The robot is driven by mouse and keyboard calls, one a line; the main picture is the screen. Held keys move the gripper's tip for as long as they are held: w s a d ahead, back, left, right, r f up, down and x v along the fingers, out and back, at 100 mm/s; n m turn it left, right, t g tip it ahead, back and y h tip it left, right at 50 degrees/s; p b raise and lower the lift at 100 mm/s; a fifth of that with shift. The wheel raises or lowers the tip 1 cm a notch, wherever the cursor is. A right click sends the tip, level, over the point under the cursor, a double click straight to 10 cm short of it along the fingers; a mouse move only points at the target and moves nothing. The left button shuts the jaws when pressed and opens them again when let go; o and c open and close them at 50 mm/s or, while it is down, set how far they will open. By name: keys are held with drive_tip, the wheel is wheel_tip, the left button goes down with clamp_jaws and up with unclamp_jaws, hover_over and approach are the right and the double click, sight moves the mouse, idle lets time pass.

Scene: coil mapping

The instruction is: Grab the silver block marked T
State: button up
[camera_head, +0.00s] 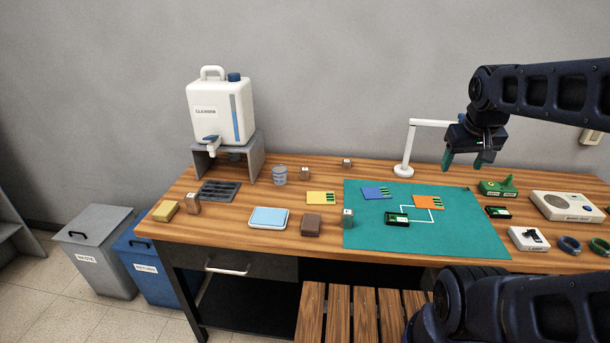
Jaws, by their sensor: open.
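Several small grey-brown blocks with pale marked faces are on the wooden table. One block (347,218) stands on the left edge of the green mat (440,245). Another block (305,173) is behind it to the left, a third block (347,163) is near the table's back edge, and one more block (193,204) is at the far left. The marks are too small to read, so I cannot tell which is T. My gripper (463,164) is open and empty, raised above the back right of the mat, with its green fingertips pointing down, apart from all blocks.
A white lamp (403,170) stands just left of my gripper. The mat holds blue, orange and dark boards. A cleaner jug (220,110) on a stand, a metal cup (279,176), a light-blue pad (268,217) and a brown block (311,225) are left. Devices crowd the right.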

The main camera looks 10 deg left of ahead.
sight(305, 171)
drive_tip(key=w+f+n+h, duration=0.3)
drive_tip(key=w+n+h, duration=0.45)
drive_tip(key=w, duration=0.65)
drive_tip(key=w+a+f+n+t, duration=0.45)
drive_tip(key=w+a+n, duration=0.5)
drive_tip(key=w, duration=0.35)
drive_tip(key=w+a+f+n+t+y, duration=0.2)
drive_tip(key=w+a+f+n, duration=0.1)
drive_tip(key=a+f+n, duration=0.4)
drive_tip(key=w+a+f+n+t+y, duration=0.2)
drive_tip(key=w+a+f+n, duration=0.15)
drive_tip(key=a, duration=0.65)
drive_tip(key=a+f+n+y, duration=0.2)
drive_tip(key=a+f+n, duration=0.1)
drive_tip(key=a, duration=0.2)
drive_tip(key=a+f+n+y, duration=0.1)
drive_tip(key=a+f+n, duration=0.1)
drive_tip(key=a+f, duration=0.2)
drive_tip(key=s+a+f+n+y, duration=0.1)
drive_tip(key=a+f+n+y, duration=0.1)
drive_tip(key=a, duration=0.4)
drive_tip(key=shift+s+f+n+t+y, duration=0.1)
drive_tip(key=shift+f+n+t+y, duration=0.25)
drive_tip(key=shift+f+n, duration=0.45)
drive_tip(key=x, duration=0.4)
drive_tip(key=shift+w, duration=0.35)
drive_tip(key=shift+r+x, duration=0.2)
drive_tip(key=shift+x, duration=2.8)
drive_tip(key=shift+a, duration=0.1)
